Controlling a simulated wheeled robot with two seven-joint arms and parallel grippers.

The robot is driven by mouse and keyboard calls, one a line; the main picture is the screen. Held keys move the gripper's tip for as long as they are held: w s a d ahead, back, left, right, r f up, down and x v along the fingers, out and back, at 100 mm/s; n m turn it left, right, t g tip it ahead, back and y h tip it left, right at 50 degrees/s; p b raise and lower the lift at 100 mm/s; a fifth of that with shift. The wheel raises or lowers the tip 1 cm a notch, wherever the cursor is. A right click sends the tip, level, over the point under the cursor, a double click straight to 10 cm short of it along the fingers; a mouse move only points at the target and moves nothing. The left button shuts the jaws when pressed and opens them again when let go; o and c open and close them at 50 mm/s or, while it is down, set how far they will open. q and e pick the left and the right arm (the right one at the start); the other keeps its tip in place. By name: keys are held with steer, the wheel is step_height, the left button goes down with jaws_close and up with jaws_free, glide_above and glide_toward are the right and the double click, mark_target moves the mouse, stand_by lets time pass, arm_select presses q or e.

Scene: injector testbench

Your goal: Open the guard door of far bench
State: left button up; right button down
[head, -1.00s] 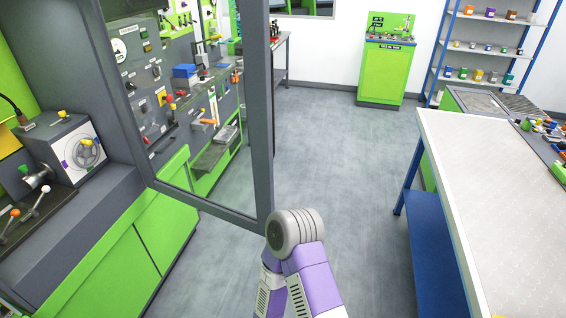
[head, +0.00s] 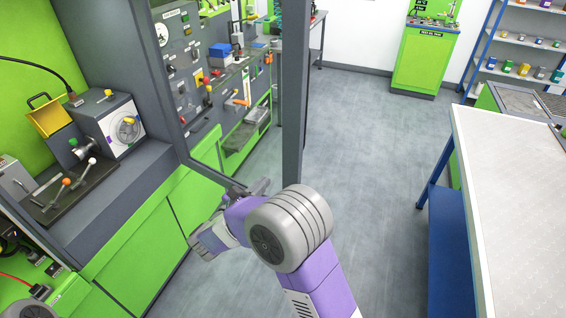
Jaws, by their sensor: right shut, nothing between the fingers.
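The guard door (head: 294,95) is a dark grey frame with a clear pane. It stands swung out from the green and grey bench (head: 130,232) on the left, its thick free edge over the open floor. The bench's interior shows uncovered on the left. My right gripper (head: 252,188) is shut and empty, close to the door's lower bar; my forearm and wrist partly hide it, and I cannot tell whether it touches the bar. My left gripper is not in view.
A chuck and handwheel unit (head: 122,128) sits inside the bench. A white-topped table (head: 515,210) with blue legs stands at the right. Grey floor (head: 370,160) is clear between. A green cabinet (head: 425,60) stands at the back.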

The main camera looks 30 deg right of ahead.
mark_target(294, 151)
steer(key=x, duration=1.3)
steer(key=shift+w+d+p, duration=0.15)
steer(key=shift+d+p, duration=0.1)
steer(key=shift+p, duration=0.05)
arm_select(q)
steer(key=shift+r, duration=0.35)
arm_select(e)
steer(key=shift+w+d, duration=0.1)
